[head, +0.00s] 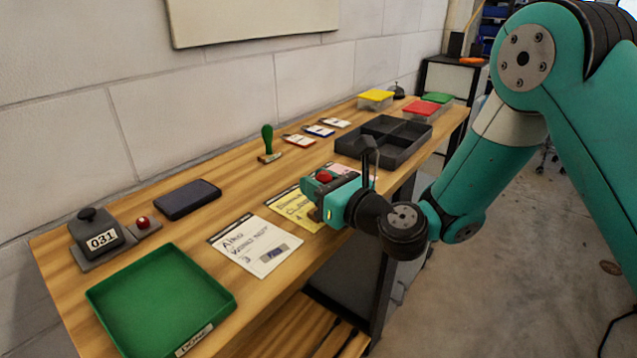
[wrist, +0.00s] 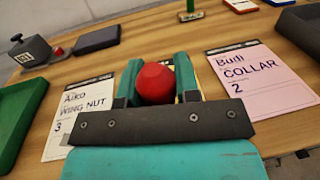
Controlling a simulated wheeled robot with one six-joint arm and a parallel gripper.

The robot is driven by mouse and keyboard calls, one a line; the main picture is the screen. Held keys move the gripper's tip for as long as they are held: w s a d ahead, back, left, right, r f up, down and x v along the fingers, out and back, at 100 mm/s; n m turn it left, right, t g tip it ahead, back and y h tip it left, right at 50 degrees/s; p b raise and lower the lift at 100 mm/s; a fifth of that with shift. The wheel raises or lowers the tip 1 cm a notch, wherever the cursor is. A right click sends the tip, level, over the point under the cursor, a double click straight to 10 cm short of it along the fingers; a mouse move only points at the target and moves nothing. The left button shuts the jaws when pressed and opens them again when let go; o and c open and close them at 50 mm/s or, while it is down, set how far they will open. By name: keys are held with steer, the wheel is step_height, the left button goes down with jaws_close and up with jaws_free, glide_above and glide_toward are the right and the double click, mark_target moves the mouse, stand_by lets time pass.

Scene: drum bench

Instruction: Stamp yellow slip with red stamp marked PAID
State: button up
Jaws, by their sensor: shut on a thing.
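The yellow slip (head: 291,206) lies on the bench between the white slip and the pink slip. My gripper (head: 322,196) is over its right part and hides much of it. The gripper is shut on the red stamp (head: 324,176), whose round red knob also shows between the fingers in the wrist view (wrist: 155,83). The stamp stands upright in the jaws. Its base and any PAID marking are hidden, and I cannot tell whether it touches the slip.
A white slip (head: 256,245) and pink slip (wrist: 262,77) lie either side. Around them are a green tray (head: 160,300), dark ink pad (head: 187,199), numbering device (head: 95,232), green stamp (head: 268,146) and dark divided tray (head: 384,140). Bare bench lies behind the slips.

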steer(key=shift+r+p, duration=0.55)
steer(key=shift+p, duration=0.05)
steer(key=shift+r, duration=0.1)
step_height(320, 180, up, 5)
steer(key=p, duration=0.5)
